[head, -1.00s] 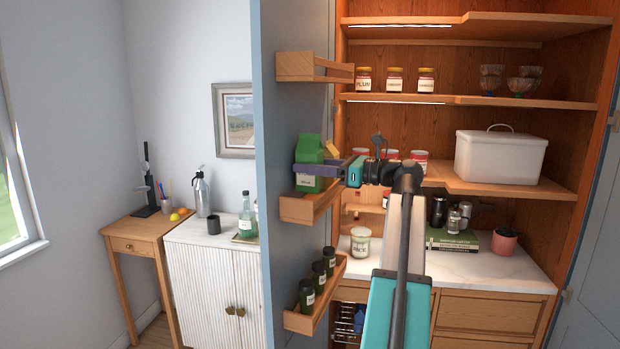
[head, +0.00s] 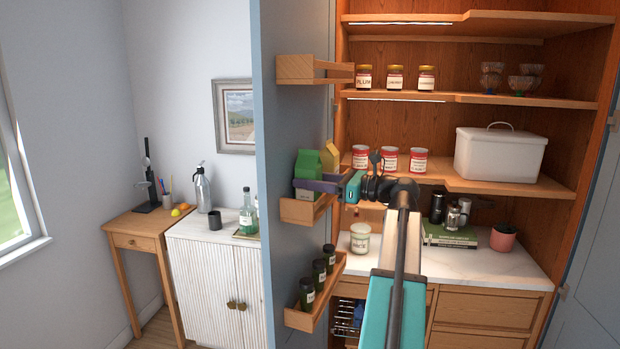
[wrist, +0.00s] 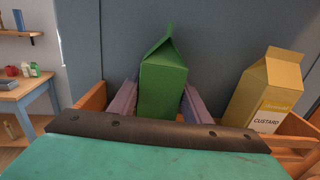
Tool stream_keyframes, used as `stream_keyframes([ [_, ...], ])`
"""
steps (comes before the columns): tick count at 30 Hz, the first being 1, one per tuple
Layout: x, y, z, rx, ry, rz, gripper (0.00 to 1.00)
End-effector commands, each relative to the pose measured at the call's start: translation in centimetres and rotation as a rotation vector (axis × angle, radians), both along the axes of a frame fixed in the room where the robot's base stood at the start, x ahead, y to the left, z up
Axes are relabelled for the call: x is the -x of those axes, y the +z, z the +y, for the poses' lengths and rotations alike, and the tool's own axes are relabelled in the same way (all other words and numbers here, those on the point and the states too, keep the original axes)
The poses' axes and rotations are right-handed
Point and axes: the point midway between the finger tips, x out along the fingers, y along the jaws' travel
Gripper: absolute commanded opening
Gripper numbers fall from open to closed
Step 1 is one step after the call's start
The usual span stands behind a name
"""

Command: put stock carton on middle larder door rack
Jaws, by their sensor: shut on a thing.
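The green stock carton (head: 307,163) is upright at the middle door rack (head: 298,211), with its lower part inside or just above the rack; its base is hidden. My gripper (head: 315,185) is shut on it, one purple finger on each side. In the wrist view the green carton (wrist: 163,88) stands between the fingers of my gripper (wrist: 160,98), with the rack's wooden side (wrist: 90,105) to the left. A yellow custard carton (head: 331,154) is beside it on the right; it also shows in the wrist view (wrist: 265,92), in the same rack and apart from the green one.
The blue-grey larder door (head: 281,240) is open behind the racks. An upper rack (head: 300,70) looks empty. A lower rack (head: 313,300) holds several dark jars. Larder shelves right of the door hold tins (head: 390,160), jars and a white bin (head: 500,155).

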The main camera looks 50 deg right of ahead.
Motion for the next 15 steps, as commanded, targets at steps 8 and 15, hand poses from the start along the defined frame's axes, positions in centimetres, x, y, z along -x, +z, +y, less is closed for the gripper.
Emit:
stream_keyframes([
  [8, 0.01, -0.14, -0.01, -0.001, 0.000, -0.002, 0.10],
  [15, 0.01, -0.25, -0.02, 0.000, 0.000, 0.000, 0.62],
])
